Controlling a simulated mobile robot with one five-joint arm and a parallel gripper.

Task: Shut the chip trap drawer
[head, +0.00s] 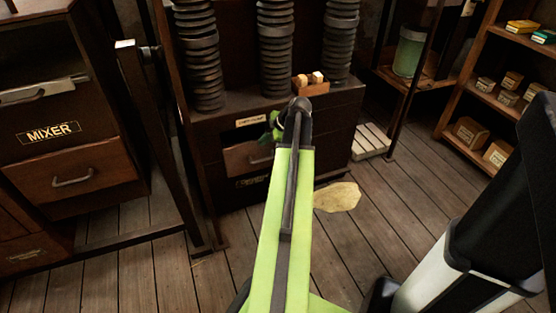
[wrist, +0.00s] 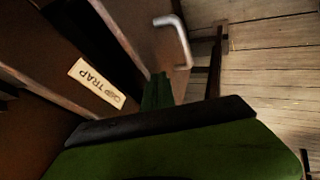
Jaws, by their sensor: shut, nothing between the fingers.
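The chip trap drawer (head: 240,160) is a brown wooden drawer with a metal pull in the dark cabinet under the press, partly hidden behind my arm. In the wrist view its front (wrist: 150,38) carries a bent metal handle (wrist: 176,40). A dark gap lies between this front and the panel with the CHIP TRAP label (wrist: 97,83), so the drawer stands out from the cabinet. My gripper (wrist: 158,88) is shut and empty, its green fingertips close to the drawer front, below the handle in the picture. I cannot tell whether they touch. In the head view my gripper (head: 271,128) is mostly behind my arm.
A mixer cabinet (head: 65,100) with a drawer stands at the left, with a dark upright post (head: 150,130) beside it. Black ribbed columns (head: 277,45) rise above the cabinet. A pale patch (head: 337,197) and a slatted white piece (head: 371,141) lie on the floor at right, which is otherwise fairly open.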

